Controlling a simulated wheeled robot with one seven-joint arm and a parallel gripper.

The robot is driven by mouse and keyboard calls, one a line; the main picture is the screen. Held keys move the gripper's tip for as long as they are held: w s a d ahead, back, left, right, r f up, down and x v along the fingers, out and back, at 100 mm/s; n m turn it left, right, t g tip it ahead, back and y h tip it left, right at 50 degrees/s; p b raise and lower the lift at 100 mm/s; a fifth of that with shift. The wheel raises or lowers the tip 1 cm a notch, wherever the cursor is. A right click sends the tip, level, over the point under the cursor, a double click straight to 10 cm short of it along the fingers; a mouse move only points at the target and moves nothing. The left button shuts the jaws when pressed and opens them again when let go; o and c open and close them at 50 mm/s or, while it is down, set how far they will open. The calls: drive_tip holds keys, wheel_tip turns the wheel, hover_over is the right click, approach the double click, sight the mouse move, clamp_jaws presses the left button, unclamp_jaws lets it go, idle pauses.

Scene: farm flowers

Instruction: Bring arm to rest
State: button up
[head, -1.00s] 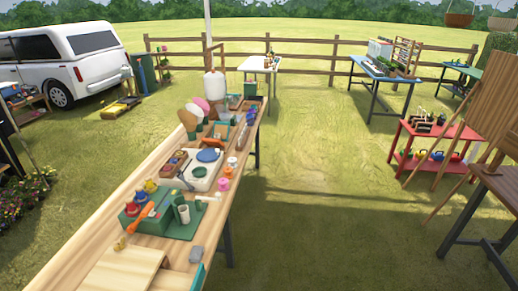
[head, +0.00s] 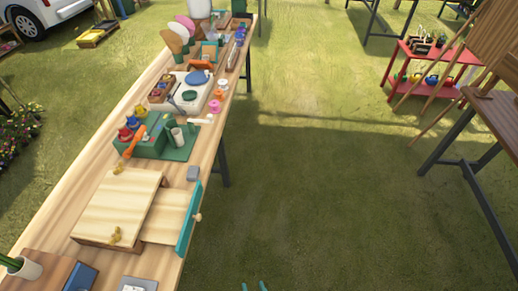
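Two small teal tips at the bottom edge of the head view look like the fingertips of my gripper (head: 254,287). They stand apart with a gap between them, and nothing shows in the gap. The rest of my gripper and my arm are below the frame. The tips are to the right of the long wooden table (head: 60,203), over the grass, and touch nothing I can see.
On the table, a wooden box (head: 118,202) has its teal-fronted drawer (head: 188,220) pulled out to the right. A red shelf (head: 432,92) and dark-legged table (head: 493,115) stand right. The grass between is clear.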

drive_tip(key=s+d+r+t+h, duration=0.1)
drive_tip(key=s+r, duration=0.4)
drive_tip(key=r, duration=0.6)
drive_tip(key=s+r+t+h, duration=0.2)
drive_tip(key=s+r+t, duration=0.2)
drive_tip(key=r, duration=0.7)
drive_tip(key=shift+s+d+m+t, duration=0.3)
drive_tip(key=shift+s+d+m, duration=0.1)
drive_tip(key=shift+s, duration=0.35)
